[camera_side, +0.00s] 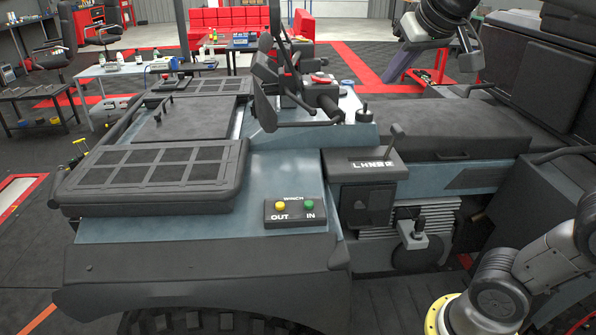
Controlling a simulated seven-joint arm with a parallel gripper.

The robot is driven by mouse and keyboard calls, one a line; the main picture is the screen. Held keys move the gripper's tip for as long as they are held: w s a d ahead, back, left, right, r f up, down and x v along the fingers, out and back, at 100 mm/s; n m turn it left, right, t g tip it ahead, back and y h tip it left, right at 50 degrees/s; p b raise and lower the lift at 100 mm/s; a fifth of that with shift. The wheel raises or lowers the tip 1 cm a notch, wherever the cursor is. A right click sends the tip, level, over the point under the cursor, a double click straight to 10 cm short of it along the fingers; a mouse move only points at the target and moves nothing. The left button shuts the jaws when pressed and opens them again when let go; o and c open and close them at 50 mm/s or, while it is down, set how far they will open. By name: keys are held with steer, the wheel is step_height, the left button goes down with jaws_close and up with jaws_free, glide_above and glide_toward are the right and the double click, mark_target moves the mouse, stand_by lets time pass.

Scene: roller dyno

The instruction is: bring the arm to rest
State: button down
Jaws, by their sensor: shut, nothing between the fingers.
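My arm (545,262) rises from a yellow-ringed base at the lower right and leaves the picture at the right edge. My gripper (471,61) shows at the top right, above the vehicle's seat area, shut and empty. It appears clear of the vehicle, though its exact height is hard to judge, and its upper part is cut off by the frame. The grey-blue vehicle (262,180) fills the middle, with black racks, handlebars (325,98) and a tyre (190,323) partly visible below.
A winch panel (295,212) has yellow OUT and green IN buttons. A gear lever (394,138) stands upright on its lettered housing. Tables (140,67), chairs and a red sofa (240,20) stand behind. Floor is open at the left.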

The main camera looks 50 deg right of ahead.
steer(key=s+a+f+n+y, duration=0.1)
steer(key=s+a+f, duration=0.1)
steer(key=f, duration=0.4)
steer(key=s+a+f+n+y, duration=0.1)
steer(key=s+a+f+n, duration=0.1)
steer(key=s+f, duration=0.3)
steer(key=s+a+f+n+g+y, duration=0.1)
steer(key=s+a+f+n+y, duration=0.1)
steer(key=f, duration=0.6)
steer(key=shift+s+a, duration=0.8)
steer(key=shift+s, duration=0.4)
